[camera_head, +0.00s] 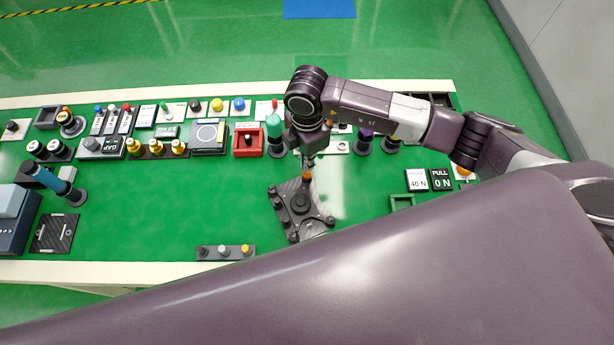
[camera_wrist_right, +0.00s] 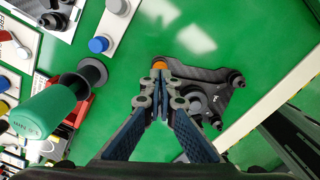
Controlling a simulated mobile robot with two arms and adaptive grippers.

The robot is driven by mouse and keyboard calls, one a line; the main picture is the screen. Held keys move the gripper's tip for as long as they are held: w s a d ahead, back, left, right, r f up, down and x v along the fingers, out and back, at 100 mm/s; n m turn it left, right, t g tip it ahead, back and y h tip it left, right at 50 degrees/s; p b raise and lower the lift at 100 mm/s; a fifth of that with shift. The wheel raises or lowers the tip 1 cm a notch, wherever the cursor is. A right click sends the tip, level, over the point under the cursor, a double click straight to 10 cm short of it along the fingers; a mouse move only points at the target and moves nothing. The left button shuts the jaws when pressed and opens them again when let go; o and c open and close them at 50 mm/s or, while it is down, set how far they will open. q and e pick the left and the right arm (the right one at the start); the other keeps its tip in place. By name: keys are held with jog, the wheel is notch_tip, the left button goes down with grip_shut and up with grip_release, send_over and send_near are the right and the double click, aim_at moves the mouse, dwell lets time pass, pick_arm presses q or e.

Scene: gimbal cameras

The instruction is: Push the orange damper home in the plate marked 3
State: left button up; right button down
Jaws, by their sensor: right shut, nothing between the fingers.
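A dark carbon-patterned plate (camera_head: 283,190) lies on the green table, with several black knobs and a round black hub on it. No number 3 is readable on it. An orange damper (camera_head: 306,176) shows at its far edge; its orange top also shows in the wrist view (camera_wrist_right: 159,64), just beyond my fingertips. My left gripper is out of view.
A teal-handled tool (camera_head: 273,126) and a red box (camera_head: 248,142) stand behind the plate. A strip with three knobs (camera_head: 224,252) lies front left. Another dark plate (camera_head: 55,233) lies far left. Green table is clear left of the plate.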

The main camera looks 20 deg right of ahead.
jog(key=shift+f+b, duration=0.85)
jog(key=shift+f, duration=0.3)
dwell(0.4)
jog(key=shift+r, duration=0.1)
jog(key=shift+r+p, duration=2.8)
jog(key=shift+r, duration=0.7)
